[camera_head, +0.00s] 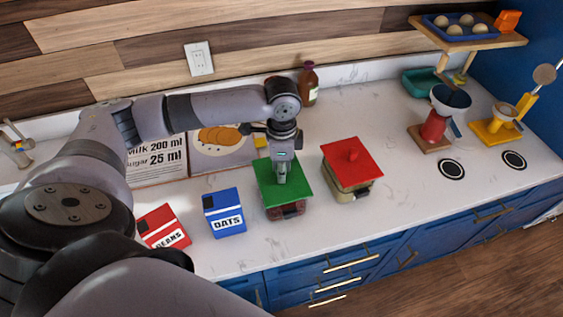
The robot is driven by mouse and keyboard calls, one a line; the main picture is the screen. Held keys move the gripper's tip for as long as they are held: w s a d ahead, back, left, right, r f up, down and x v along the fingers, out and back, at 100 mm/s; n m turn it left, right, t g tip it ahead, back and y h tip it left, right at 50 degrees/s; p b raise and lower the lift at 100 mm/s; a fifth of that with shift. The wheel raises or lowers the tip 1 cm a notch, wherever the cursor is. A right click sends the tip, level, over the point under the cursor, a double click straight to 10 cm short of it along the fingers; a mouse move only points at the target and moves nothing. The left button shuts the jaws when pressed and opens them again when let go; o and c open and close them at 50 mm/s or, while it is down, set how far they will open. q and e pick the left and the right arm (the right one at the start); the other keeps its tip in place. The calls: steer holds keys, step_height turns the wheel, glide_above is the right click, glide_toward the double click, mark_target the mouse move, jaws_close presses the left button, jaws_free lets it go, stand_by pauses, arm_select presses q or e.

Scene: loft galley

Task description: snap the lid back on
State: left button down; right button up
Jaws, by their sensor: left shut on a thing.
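A green square lid (269,174) is above a dark reddish-brown container (287,211) in the middle of the counter. My left gripper (281,177) points down from above and is shut on the green lid at its middle, hiding its grip point. The lid covers the container's top; I cannot tell whether it rests on the rim or hangs just above it. My right gripper is not in view.
A blue oats box (225,213) and a red beans box (163,228) stand to the left. A recipe board (217,146) and a brown bottle (308,84) are behind. A red-and-white grinder (435,124) and a yellow scale (495,130) stand right. The front counter is clear.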

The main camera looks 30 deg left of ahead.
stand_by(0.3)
arm_select(q)
steer(key=c, duration=1.3)
jaws_free()
steer(key=shift+c, duration=0.2)
steer(key=shift+o, duration=0.3)
steer(key=o, duration=0.4)
